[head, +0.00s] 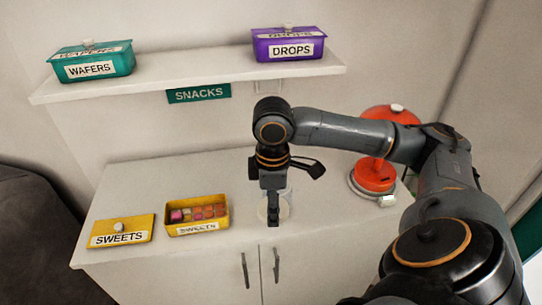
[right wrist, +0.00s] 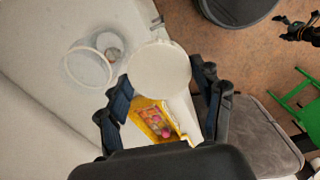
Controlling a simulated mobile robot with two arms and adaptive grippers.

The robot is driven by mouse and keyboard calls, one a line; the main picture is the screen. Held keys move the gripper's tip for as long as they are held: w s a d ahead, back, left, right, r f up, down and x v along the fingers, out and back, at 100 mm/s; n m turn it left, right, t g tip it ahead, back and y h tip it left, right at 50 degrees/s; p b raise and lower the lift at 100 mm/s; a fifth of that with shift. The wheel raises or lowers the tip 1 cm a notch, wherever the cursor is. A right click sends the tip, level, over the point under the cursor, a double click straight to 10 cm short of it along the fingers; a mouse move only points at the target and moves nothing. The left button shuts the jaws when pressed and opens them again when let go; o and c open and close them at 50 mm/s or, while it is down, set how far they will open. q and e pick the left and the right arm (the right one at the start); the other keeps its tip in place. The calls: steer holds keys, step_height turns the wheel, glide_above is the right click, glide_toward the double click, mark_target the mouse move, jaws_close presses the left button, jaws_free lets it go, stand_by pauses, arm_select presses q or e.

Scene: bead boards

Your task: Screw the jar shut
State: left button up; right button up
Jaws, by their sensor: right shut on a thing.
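The clear glass jar (head: 287,196) stands on the white counter, partly hidden behind my right gripper in the head view. In the right wrist view the jar (right wrist: 84,68) shows with a round, uncovered mouth. My right gripper (head: 273,220) points down just in front of it. In the right wrist view my right gripper (right wrist: 162,88) is shut on a round white lid (right wrist: 158,70). There the lid lies to the right of the jar's mouth, apart from it. The lid cannot be made out in the head view. My left gripper is not in view.
An open yellow SWEETS box (head: 197,229) with candies stands left of the jar, its yellow lid (head: 121,239) beside it. A red stand (head: 376,175) is at the right. WAFERS (head: 92,68) and DROPS (head: 289,48) boxes are on the shelf (head: 190,68) above.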

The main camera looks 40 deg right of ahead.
steer(key=s+a+m, duration=0.1)
steer(key=a+m, duration=0.9)
steer(key=a, duration=0.2)
steer(key=shift+a+f, duration=0.15)
steer(key=shift+a, duration=0.05)
